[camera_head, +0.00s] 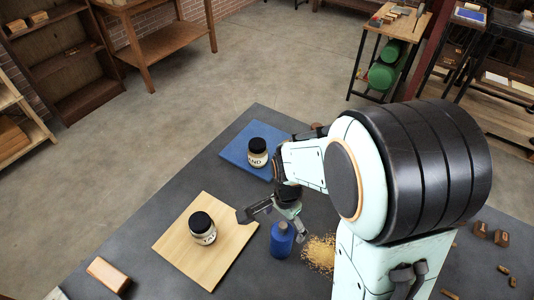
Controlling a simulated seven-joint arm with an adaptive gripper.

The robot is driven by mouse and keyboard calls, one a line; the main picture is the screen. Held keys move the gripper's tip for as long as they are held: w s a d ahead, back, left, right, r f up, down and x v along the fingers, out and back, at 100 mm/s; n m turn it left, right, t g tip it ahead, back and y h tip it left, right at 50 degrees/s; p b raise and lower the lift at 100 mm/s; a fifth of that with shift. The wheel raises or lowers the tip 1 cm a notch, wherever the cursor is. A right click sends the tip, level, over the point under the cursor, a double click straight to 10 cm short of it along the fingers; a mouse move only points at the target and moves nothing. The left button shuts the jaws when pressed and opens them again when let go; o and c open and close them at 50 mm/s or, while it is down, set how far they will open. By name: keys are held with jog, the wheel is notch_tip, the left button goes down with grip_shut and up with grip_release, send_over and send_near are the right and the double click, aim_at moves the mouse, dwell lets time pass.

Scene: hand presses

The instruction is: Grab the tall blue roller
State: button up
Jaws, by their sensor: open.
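The blue roller (281,241) stands upright on the dark table, just right of the wooden board. It is a blue cylinder with a narrower blue top. My gripper (273,224) is open, its fingers spread, one on the left over the board's edge and one near the roller's top at the right. The gripper is above or close beside the roller. I cannot tell whether it touches it. My arm covers the right part of the table.
A wooden board (181,246) holds a black-lidded jar (202,228). A blue mat (237,147) holds another black-lidded jar (257,153). Yellow grains (320,252) lie right of the roller. A wooden block (108,275) lies at the lower left. Small brown blocks (490,234) lie at right.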

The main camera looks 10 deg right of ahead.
notch_tip(320, 180, down, 4)
jog(key=shift+f, duration=0.2)
jog(key=c, duration=1.3)
